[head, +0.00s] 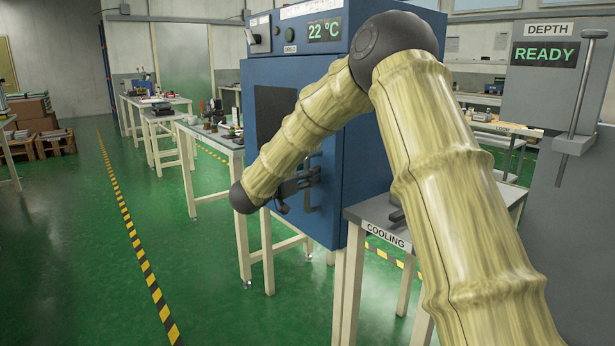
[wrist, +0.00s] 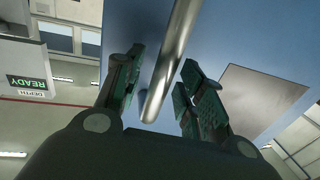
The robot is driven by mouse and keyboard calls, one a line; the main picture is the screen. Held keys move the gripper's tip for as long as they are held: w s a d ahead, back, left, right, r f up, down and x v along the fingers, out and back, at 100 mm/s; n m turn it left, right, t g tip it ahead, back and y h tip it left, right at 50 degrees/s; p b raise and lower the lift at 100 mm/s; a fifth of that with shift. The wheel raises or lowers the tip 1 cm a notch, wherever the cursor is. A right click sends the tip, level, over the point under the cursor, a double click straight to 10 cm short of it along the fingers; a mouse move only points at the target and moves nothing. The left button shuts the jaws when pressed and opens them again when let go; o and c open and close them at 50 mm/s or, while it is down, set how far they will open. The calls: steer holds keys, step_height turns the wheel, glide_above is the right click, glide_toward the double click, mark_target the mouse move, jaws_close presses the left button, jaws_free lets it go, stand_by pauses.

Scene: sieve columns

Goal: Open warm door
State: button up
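The warm cabinet is a blue box (head: 350,150) on a pale stand, with a "22 °C" display on top. Its front door has a dark window (head: 274,108) and looks shut. In the wrist view the blue door face (wrist: 225,45) fills the background, with its grey window (wrist: 262,98) to the right. A round metal bar handle (wrist: 172,62) runs between the fingers of my gripper (wrist: 161,70). The gripper is open, with a visible gap on both sides of the bar. In the head view my gripper (head: 296,185) is at the door's lower right, partly hiding the handle.
A bench labelled "COOLING" (head: 385,236) stands close to the right of the cabinet. A grey "READY" depth unit (head: 545,55) is at far right. Worktables (head: 215,140) stand behind to the left. The green floor (head: 85,240) at left is clear.

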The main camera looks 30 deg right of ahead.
steer(key=shift+d, duration=0.1)
jaws_close()
stand_by(0.3)
